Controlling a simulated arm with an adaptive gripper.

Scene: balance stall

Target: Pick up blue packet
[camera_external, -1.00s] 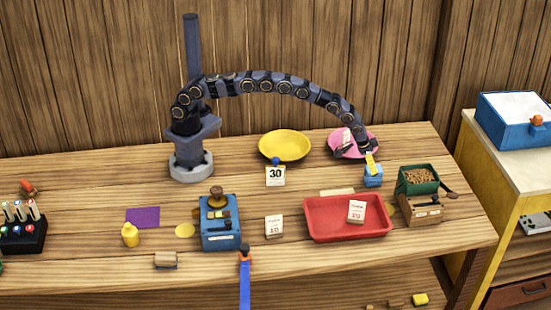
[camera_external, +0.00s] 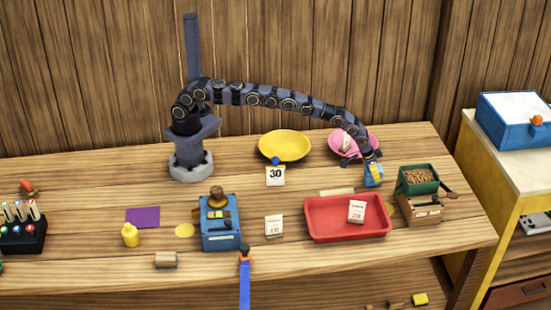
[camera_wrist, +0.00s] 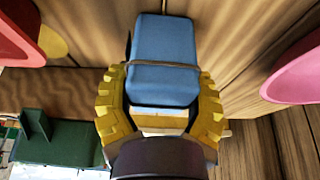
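The blue packet (camera_external: 373,180) stands on the table in front of the pink plate, left of the green box. In the wrist view the blue packet (camera_wrist: 165,55) fills the upper middle, with a thin band across it. My gripper (camera_external: 374,169) is down at the packet's top. In the wrist view my gripper's yellow ridged fingers (camera_wrist: 160,90) are apart, one on each side of the packet. Firm contact is not clear. The packet's lower part is hidden in the wrist view.
A pink plate (camera_external: 368,150) lies just behind the packet. A green box (camera_external: 418,188) of brown pieces sits on a wooden crate (camera_external: 425,216) close on the right. A red tray (camera_external: 318,231) with a white card lies in front. A yellow plate (camera_external: 285,146) is farther left.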

